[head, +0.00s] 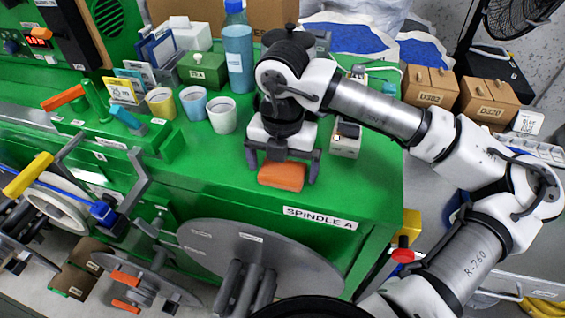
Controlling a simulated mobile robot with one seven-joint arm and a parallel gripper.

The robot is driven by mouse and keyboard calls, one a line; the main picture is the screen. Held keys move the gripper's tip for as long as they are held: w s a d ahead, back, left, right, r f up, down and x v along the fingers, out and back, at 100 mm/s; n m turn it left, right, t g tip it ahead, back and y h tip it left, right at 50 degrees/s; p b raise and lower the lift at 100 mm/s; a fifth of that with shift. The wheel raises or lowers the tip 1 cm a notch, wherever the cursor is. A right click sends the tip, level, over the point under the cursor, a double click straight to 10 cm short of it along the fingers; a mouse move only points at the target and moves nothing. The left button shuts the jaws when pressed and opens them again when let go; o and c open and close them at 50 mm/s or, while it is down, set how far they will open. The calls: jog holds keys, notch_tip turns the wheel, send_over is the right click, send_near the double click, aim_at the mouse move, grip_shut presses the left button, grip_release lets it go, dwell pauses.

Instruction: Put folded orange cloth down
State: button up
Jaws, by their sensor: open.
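The folded orange cloth (282,176) lies on the green bench top (362,190), near its front edge and behind the SPINDLE A label. My gripper (283,174) points down over the cloth. Its two dark fingers stand apart, one at the left and one at the right of the cloth. The jaws are open. I cannot tell whether a finger still touches the cloth's side. The far part of the cloth is hidden by the gripper body.
White, blue and yellow cups (222,114) and a tall blue bottle (238,55) stand left of my gripper. A small beige box (346,140) stands close at its right. Cardboard boxes (488,100) sit beyond the bench.

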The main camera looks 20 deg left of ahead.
aim_at(283, 169)
jog(key=shift+p, duration=0.3)
notch_tip(283, 169, up, 14)
jog(key=b, duration=0.3)
jog(key=shift+f, duration=0.25)
